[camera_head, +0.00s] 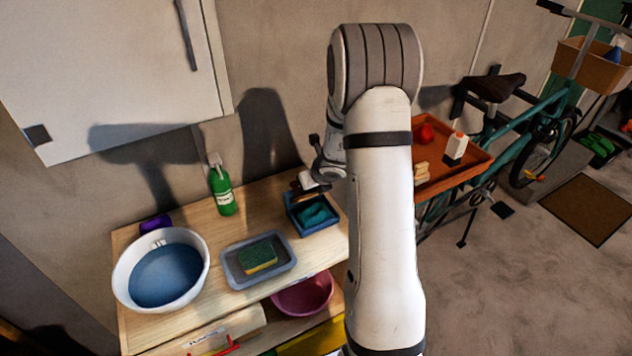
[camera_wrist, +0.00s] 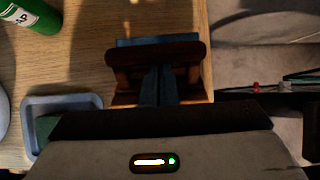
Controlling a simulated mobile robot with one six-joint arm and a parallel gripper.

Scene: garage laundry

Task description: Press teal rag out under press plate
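The teal rag (camera_head: 315,214) lies bunched in a small blue tray (camera_head: 306,231) at the right end of the wooden bench. My gripper (camera_head: 306,184) is at the back edge of that tray, beside a dark brown piece that looks like the press plate (camera_head: 296,187). In the wrist view a brown plate (camera_wrist: 155,51) lies directly ahead of my gripper, with a blue edge beyond it. Narrow blue-grey parts show between the plate and my gripper's body. I cannot tell whether the fingers are closed on anything. The rag cannot be made out there.
A grey tray with a sponge (camera_head: 258,257) and a white basin of water (camera_head: 165,273) stand left on the bench. A green bottle (camera_head: 222,191) stands behind them. A pink bowl (camera_head: 303,293) is below. A bicycle (camera_head: 510,125) and orange tray (camera_head: 440,180) are right.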

